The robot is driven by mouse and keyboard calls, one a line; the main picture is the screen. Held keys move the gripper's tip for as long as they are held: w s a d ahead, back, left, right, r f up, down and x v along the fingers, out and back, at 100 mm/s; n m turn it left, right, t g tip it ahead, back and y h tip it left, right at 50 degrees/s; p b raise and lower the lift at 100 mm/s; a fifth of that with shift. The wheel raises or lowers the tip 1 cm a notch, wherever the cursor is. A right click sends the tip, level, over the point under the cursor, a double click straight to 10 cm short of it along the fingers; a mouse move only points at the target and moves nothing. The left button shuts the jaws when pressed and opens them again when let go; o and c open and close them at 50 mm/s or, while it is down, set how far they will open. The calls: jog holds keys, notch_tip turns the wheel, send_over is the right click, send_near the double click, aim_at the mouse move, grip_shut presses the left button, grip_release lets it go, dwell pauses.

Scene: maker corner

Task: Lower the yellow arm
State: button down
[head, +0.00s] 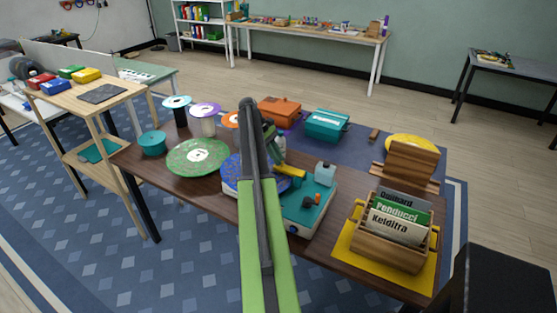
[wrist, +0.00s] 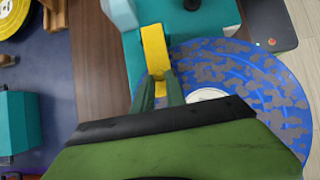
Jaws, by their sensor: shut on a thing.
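The yellow arm (head: 290,170) belongs to the teal turntable (head: 303,212) on the brown table. In the wrist view the yellow arm (wrist: 155,50) runs down from the teal body toward the edge of a blue speckled disc (wrist: 265,85). My gripper (wrist: 165,85) is shut on the yellow arm, with a finger on either side of it. In the head view my gripper (head: 274,150) is partly hidden by my own green arm, and so is much of the blue disc (head: 232,178). I cannot tell whether the yellow arm touches the disc.
A green speckled disc (head: 197,157) lies to the left. A wooden crate of record sleeves (head: 383,258) stands at the right on a yellow mat. Teal (head: 327,125) and orange (head: 279,110) boxes stand behind. A light blue block (head: 325,173) sits by the turntable's back edge.

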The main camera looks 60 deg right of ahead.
jog(key=shift+a+f, duration=0.1)
jog(key=shift+a, duration=0.05)
jog(key=c, duration=1.4)
grip_release()
jog(key=shift+o, duration=0.2)
